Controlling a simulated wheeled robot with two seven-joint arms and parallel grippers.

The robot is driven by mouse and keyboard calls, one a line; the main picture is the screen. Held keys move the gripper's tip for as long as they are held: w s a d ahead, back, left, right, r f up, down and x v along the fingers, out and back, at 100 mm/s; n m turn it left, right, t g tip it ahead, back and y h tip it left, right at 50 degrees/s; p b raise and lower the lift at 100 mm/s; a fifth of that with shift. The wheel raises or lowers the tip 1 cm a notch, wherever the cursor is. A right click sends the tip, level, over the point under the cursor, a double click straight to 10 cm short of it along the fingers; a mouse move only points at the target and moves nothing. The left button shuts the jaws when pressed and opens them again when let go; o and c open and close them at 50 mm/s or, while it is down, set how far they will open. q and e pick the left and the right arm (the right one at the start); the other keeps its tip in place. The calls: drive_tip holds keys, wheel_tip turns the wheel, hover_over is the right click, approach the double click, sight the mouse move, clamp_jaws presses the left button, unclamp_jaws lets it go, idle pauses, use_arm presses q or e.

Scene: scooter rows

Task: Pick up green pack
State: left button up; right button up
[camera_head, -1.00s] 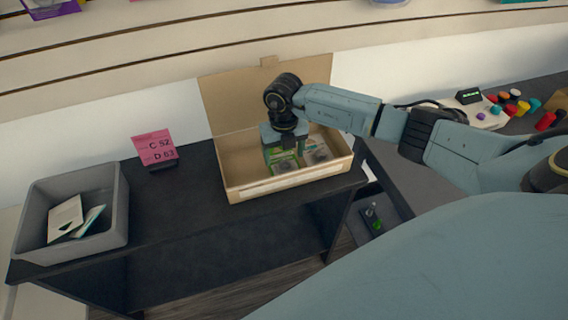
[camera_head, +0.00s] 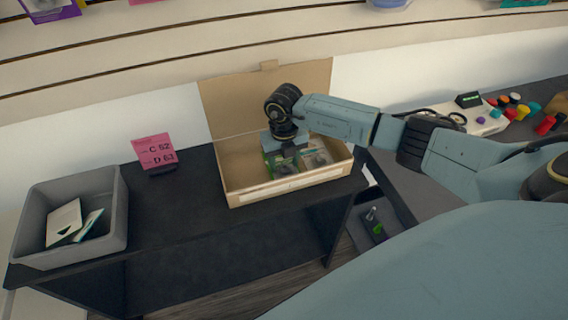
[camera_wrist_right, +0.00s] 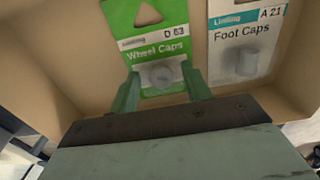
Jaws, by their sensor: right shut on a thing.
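In the head view the pack (camera_head: 268,164) is partly hidden by my gripper. My right gripper (camera_wrist_right: 162,85) reaches down into the box, its fingers on both sides of the lower part of the pack, shut on it. The right gripper also shows in the head view (camera_head: 287,158). A white and blue pack (camera_wrist_right: 245,45), "Foot Caps A 21", is beside the green one, to its right. My left gripper is not seen.
A grey bin (camera_head: 116,219) with several packs inside stands at the table's left. A pink card (camera_head: 155,150) reading C 52 and D 63 stands between bin and box. The box's open lid (camera_head: 232,95) rises behind my gripper. A scale (camera_head: 482,122) is at the right.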

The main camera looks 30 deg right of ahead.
sight(286, 165)
drive_tip(key=shift+r, duration=0.1)
drive_tip(key=r, duration=0.2)
drive_tip(key=r+p, duration=0.1)
drive_tip(key=r, duration=0.1)
drive_tip(key=s+r, duration=0.1)
drive_tip(key=r, duration=0.2)
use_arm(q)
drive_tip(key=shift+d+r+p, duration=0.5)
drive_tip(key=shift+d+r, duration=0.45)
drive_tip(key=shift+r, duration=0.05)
use_arm(e)
drive_tip(key=s+a, duration=0.2)
drive_tip(key=s, duration=0.7)
drive_tip(key=s+a, duration=0.2)
drive_tip(key=s, duration=0.7)
drive_tip(key=shift+s+a, duration=0.25)
drive_tip(key=shift+a, duration=0.05)
drive_tip(key=shift+f, duration=0.1)
